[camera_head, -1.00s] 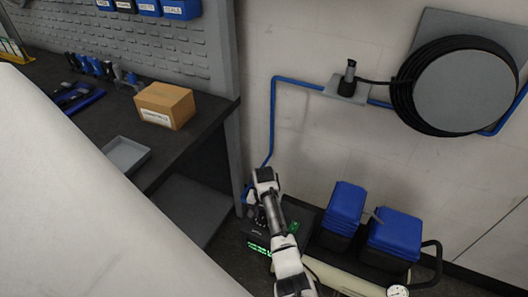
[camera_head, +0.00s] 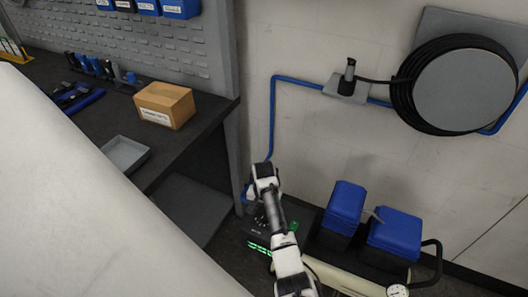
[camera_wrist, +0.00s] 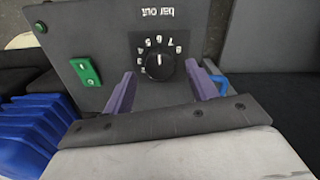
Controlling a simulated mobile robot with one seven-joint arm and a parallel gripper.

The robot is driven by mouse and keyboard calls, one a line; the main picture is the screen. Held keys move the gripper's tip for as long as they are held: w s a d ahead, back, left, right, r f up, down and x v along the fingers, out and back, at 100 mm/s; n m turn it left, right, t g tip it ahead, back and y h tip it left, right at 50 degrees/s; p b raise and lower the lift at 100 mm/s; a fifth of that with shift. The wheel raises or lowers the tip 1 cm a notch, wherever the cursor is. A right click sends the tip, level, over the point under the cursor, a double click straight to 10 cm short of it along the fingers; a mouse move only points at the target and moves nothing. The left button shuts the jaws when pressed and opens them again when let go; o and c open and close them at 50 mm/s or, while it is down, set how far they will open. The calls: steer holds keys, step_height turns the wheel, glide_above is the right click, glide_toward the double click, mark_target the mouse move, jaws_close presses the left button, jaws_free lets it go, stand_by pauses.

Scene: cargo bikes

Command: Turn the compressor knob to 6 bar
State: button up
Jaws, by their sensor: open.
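The black compressor knob (camera_wrist: 159,67) sits on a dark panel (camera_wrist: 110,45) marked "bar out", which appears upside down in the wrist view. White numerals arc over the knob's upper side. A short white line on the knob points up, about toward the 6 at the top of the arc. My gripper (camera_wrist: 160,71) is open, its two purple fingers on either side of the knob; I cannot tell whether they touch it. In the head view my arm reaches down over the compressor (camera_head: 350,275), hiding the knob.
A green rocker switch (camera_wrist: 86,72) and a green button (camera_wrist: 40,27) are on the panel. Blue-topped units (camera_head: 345,202) and a pressure gauge (camera_head: 397,291) are on the compressor. A hose reel (camera_head: 465,90) hangs on the wall. A workbench (camera_head: 195,125) with a cardboard box (camera_head: 164,106) stands left.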

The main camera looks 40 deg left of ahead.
step_height(320, 180, up, 12)
steer(key=shift+b, duration=0.45)
steer(key=shift+f, duration=0.1)
